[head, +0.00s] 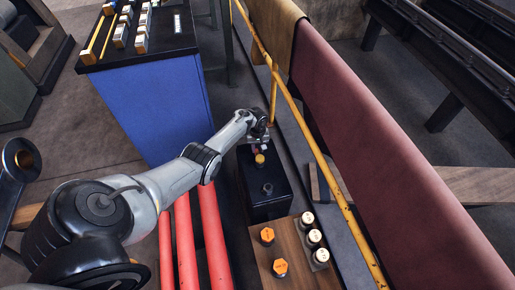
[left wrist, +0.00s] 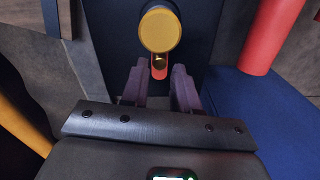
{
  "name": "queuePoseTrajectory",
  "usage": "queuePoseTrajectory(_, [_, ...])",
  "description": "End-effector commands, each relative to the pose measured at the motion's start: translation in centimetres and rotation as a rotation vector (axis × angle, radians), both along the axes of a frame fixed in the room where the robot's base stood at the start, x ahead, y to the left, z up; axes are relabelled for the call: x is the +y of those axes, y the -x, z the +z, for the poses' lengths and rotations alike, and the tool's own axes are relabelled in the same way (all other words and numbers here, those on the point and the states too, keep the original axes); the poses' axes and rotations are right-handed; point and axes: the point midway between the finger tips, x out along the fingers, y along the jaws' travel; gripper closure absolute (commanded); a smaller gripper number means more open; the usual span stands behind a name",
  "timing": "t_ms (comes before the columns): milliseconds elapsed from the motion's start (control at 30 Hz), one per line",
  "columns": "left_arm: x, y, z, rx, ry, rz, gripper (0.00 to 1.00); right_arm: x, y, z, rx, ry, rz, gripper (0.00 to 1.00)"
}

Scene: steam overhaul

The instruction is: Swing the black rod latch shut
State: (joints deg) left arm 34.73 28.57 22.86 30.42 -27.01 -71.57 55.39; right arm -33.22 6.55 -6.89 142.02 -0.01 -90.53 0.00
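I cannot clearly single out the black rod latch in either view. A black box (head: 266,205) stands below my left gripper in the head view. It carries a yellow knob (head: 260,159) and a dark knob (head: 267,188). My left gripper (head: 259,142) is at the far end of this box. In the left wrist view the two fingers (left wrist: 158,90) are apart. A round yellow knob (left wrist: 160,30) stands just beyond the fingertips, against a black face. A small red piece with a brass-coloured part (left wrist: 159,66) shows between the fingertips; I cannot tell whether they touch it. My right gripper is not in view.
A yellow rail (head: 318,150) with a dark red cloth (head: 385,150) runs along the right. Red pipes (head: 213,235) run under my left arm. A blue cabinet (head: 155,110) stands on the left. A wooden board (head: 290,255) with orange and white caps is in front.

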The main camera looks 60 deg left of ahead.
Motion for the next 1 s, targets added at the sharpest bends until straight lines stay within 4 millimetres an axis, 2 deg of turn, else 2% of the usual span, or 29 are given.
queuePoseTrajectory(33, [0.0, 0.0, 1.6, 0.0, 0.0, 0.0, 0.71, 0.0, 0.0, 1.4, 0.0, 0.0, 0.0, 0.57])
queuePoseTrajectory(100, [0.0, 0.0, 2.7, 0.0, 0.0, 0.0, 0.71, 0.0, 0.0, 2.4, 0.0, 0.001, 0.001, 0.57])
queuePoseTrajectory(400, [0.0, 0.1, 6.8, 0.001, 0.0, 0.0, 0.71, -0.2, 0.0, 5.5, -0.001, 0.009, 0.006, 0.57])
queuePoseTrajectory(600, [0.0, 0.1, 8.0, 0.001, 0.0, 0.0, 0.71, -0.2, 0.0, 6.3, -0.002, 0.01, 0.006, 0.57])
queuePoseTrajectory(1000, [0.0, 0.1, 8.2, 0.002, 0.0, 0.0, 0.71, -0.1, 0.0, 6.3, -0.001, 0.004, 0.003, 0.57])
